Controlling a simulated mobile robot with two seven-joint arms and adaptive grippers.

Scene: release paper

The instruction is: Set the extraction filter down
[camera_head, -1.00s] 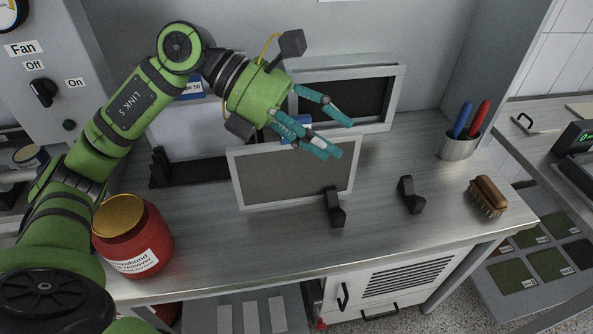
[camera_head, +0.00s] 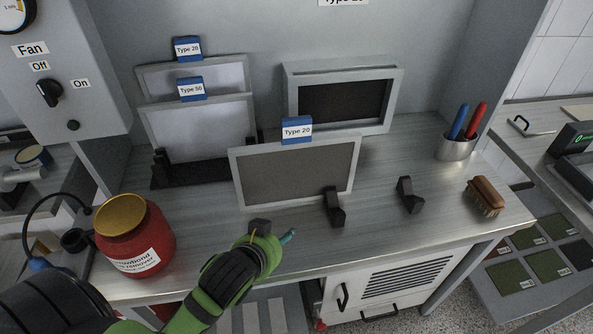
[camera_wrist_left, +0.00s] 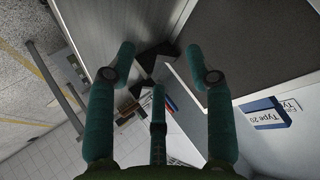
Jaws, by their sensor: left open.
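The extraction filter (camera_head: 295,172), a grey-framed panel with a blue Type 20 tag (camera_head: 297,129), stands upright on the metal bench (camera_head: 400,235). A black support block (camera_head: 335,208) is at its lower right edge; I cannot tell whether the frame sits in it. My left gripper (camera_head: 288,237) is in front of and below the filter, near the bench's front edge, mostly hidden behind its own wrist. In the left wrist view its teal fingers (camera_wrist_left: 160,62) are spread and empty, with the filter (camera_wrist_left: 250,45) to their right. My right gripper is not in view.
Two filters tagged Type 50 (camera_head: 205,133) and Type 20 (camera_head: 195,72) stand in a black rack (camera_head: 200,171). A framed opening (camera_head: 345,103) is behind. A red jar (camera_head: 140,250), another black block (camera_head: 411,195), brush (camera_head: 487,195) and pen cup (camera_head: 457,149) stand on the bench.

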